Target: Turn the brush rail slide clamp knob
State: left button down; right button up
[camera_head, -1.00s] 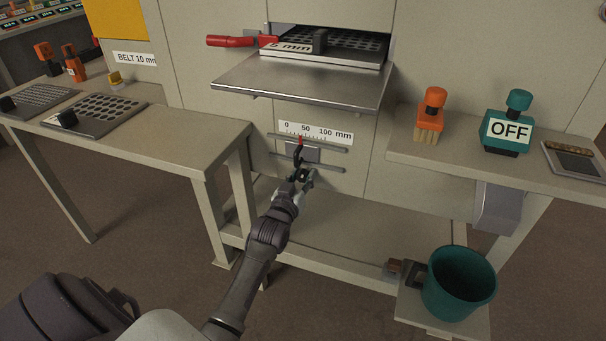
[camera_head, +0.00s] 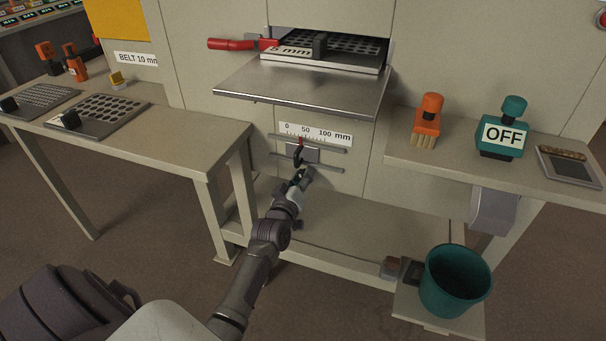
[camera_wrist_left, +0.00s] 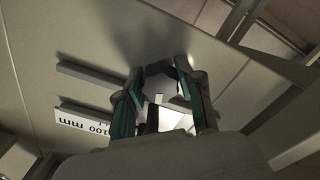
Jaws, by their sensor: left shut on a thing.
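The brush rail slide (camera_head: 309,154) is a grey plate on two horizontal rails, below a 0–100 mm scale (camera_head: 316,134). A red pointer (camera_head: 300,142) and a dark part sit at its left side. My left gripper (camera_head: 301,176) is at the slide's lower front. In the left wrist view the left gripper (camera_wrist_left: 160,75) has its two teal-sided fingers on either side of a dark grey lobed knob (camera_wrist_left: 160,70), shut on it. In the head view the gripper and wrist hide most of the knob. My right gripper is not in view.
A metal shelf (camera_head: 300,88) juts out above the scale. A low shelf (camera_head: 350,222) lies beneath. A table (camera_head: 180,140) stands left. A teal bucket (camera_head: 457,280) stands lower right.

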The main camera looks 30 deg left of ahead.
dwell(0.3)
pick_arm(q)
jog(key=n, duration=0.2)
jog(key=shift+n+p, duration=0.3)
jog(key=shift+n, duration=0.1)
jog(key=n, duration=0.3)
jog(key=shift+n, duration=1.2)
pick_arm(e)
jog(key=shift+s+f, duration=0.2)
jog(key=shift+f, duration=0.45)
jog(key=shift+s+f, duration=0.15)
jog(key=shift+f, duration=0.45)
